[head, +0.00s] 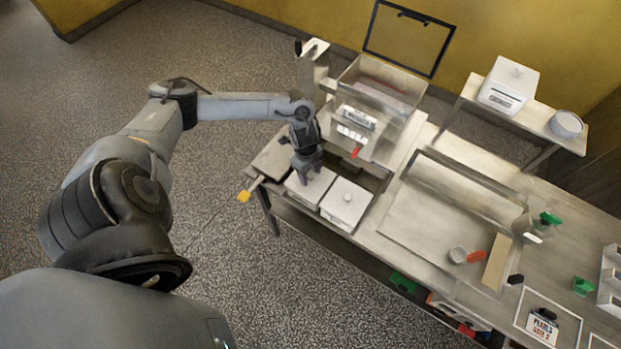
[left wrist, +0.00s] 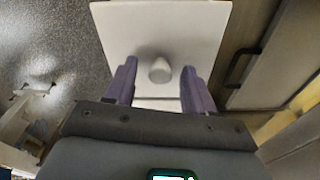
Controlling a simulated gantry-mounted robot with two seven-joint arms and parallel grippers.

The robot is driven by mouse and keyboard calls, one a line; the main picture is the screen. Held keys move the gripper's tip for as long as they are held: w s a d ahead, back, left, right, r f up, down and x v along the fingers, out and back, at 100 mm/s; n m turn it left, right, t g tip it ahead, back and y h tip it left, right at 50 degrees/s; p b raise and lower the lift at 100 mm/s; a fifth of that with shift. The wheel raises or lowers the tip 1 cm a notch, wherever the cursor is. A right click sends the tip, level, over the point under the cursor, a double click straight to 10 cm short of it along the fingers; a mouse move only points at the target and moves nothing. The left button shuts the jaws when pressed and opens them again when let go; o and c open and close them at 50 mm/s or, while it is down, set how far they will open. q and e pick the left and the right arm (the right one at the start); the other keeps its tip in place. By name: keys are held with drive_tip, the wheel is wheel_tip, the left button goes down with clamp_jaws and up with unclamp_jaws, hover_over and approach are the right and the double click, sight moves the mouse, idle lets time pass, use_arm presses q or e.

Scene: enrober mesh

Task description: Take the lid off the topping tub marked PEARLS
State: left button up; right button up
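Two white square topping tubs with lids stand side by side at the table's front left: a left tub (head: 318,190) and a right tub (head: 345,204). The right tub's lid has a round knob in clear view. I cannot read a PEARLS mark on either tub. My left gripper (head: 309,177) points down over the left tub and hides its knob in the head view. In the left wrist view, the open fingers (left wrist: 160,68) stand on either side of the white lid's knob (left wrist: 160,72), with a gap on both sides. My right gripper is not in view.
A machine with a clear-walled hopper (head: 375,95) stands just behind the tubs. A yellow-ended handle (head: 245,195) sticks out at the left. A card reading PEARLS GATE 2 (head: 541,327) stands at the right front. A tray (head: 430,225) lies right of the tubs.

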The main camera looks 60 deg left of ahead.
use_arm(q)
clamp_jaws()
drive_tip(key=shift+r, duration=0.1)
